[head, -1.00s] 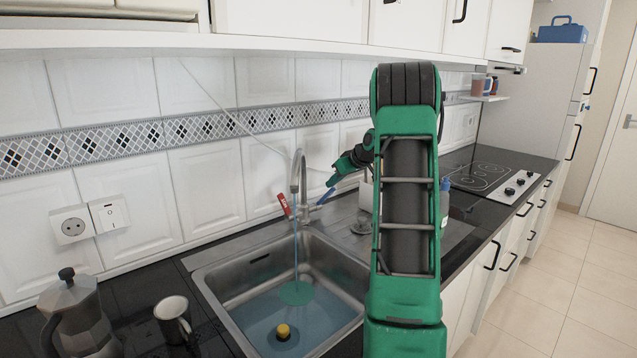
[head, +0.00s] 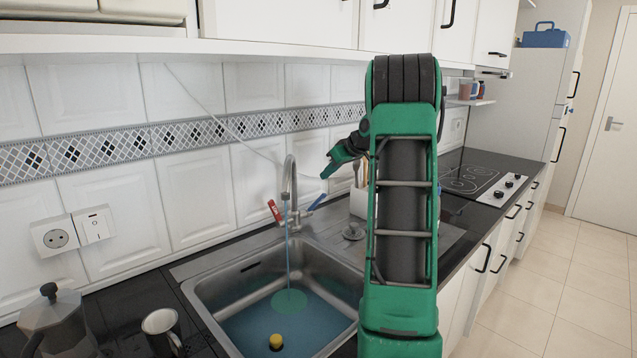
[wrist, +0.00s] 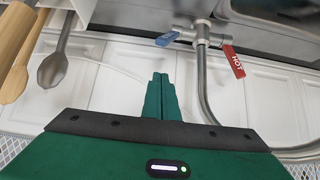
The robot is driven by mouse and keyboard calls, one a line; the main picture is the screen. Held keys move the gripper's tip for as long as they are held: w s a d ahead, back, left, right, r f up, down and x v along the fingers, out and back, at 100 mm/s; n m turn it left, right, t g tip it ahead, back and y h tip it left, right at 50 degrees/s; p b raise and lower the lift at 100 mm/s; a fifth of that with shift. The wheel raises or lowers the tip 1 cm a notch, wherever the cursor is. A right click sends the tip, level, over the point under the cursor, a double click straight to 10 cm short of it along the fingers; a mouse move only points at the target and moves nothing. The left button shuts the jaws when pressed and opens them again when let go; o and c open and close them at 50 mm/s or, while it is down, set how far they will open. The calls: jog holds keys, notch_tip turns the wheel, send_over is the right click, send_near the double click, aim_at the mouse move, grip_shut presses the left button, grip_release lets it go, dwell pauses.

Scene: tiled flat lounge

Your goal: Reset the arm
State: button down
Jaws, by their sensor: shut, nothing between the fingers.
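My green gripper (head: 332,169) is raised above the counter behind the sink, to the right of the faucet. In the wrist view its fingers (wrist: 160,80) are together with nothing between them. The faucet (head: 290,185) has a blue lever (head: 316,202) and a red tag (head: 274,210), which reads "HOT" in the wrist view (wrist: 234,61). My gripper is apart from the faucet and lever. Water runs from the spout into the sink (head: 210,307). My arm hides part of the counter to the right.
A utensil holder (head: 359,203) stands close behind my arm; a metal spoon (wrist: 53,68) and wooden utensils (wrist: 12,40) show in the wrist view. A moka pot (head: 55,325) and mug (head: 162,332) stand at the lower left. A yellow object (head: 276,341) is in the sink. Wall cabinets (head: 280,22) hang above.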

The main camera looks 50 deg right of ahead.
jog(key=shift+v, duration=1.9)
jog(key=shift+s+a+f, duration=0.1)
jog(key=shift+s+f, duration=0.05)
jog(key=s+a+f+m+g, duration=0.1)
jog(key=s+a+g, duration=0.1)
jog(key=s+a, duration=0.5)
jog(key=s+a+f+m+g, duration=0.2)
jog(key=s+a, duration=0.2)
jog(key=a, duration=0.8)
jog(key=s+a+f+m+g, duration=0.1)
jog(key=s+a+f, duration=0.2)
jog(key=s+a, duration=0.2)
jog(key=s+a+f+m+g, duration=0.1)
jog(key=s+a, duration=0.4)
jog(key=s, duration=0.7)
jog(key=s+a+f+m+g, duration=0.1)
jog(key=s+a+f+g, duration=0.2)
jog(key=s+a, duration=0.3)
jog(key=shift+s+f+y, duration=0.3)
jog(key=shift+s+f, duration=0.55)
jog(key=shift+s, duration=0.3)
jog(key=shift+w, duration=0.15)
